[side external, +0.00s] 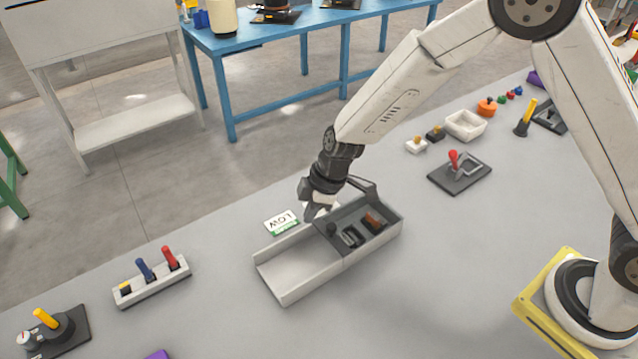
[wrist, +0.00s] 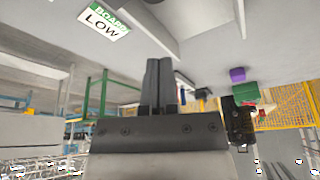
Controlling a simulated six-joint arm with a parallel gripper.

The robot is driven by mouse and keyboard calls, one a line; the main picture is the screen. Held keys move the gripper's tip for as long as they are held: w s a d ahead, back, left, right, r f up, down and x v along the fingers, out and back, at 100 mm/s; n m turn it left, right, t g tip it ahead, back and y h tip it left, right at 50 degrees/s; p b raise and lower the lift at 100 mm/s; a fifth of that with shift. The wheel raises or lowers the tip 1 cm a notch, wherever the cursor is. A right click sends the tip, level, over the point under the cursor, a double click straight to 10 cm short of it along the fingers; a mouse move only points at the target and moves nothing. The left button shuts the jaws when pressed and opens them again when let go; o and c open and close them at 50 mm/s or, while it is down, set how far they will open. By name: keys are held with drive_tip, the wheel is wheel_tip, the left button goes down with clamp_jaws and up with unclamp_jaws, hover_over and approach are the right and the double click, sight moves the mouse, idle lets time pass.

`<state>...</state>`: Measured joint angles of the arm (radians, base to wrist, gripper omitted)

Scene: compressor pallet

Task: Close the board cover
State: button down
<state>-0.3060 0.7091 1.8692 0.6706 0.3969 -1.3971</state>
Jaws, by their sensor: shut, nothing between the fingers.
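A long grey box (side external: 343,268) lies on the bench. Its right part is a dark open bay (side external: 350,222) with a black part and an orange-brown part showing inside. Its left part is a pale, shallow, empty section (side external: 293,268); I cannot tell whether this is the cover. My gripper (side external: 316,211) is shut and empty, tilted down at the box's far side near the middle. Contact with the box is unclear. In the wrist view the gripper fingers (wrist: 159,82) are together, with part of a pale grey piece (wrist: 160,28) beyond them.
A white and green label (side external: 282,222) reading "LOW" lies just behind the box. A switch strip (side external: 152,287) and a yellow-handled lever (side external: 57,325) stand left. A red-handled clamp (side external: 460,174) stands right.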

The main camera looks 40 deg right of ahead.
drive_tip(key=v, duration=0.6)
drive_tip(key=shift+r, duration=0.3)
drive_tip(key=shift+d, duration=0.1)
drive_tip(key=s+d+r+m+h, duration=0.3)
drive_tip(key=s+d+m, duration=0.9)
drive_tip(key=s+d, duration=0.3)
drive_tip(key=shift+d+m+t+h, duration=0.3)
drive_tip(key=shift+d+t, duration=0.1)
drive_tip(key=shift+d, duration=0.3)
drive_tip(key=shift+s, duration=0.1)
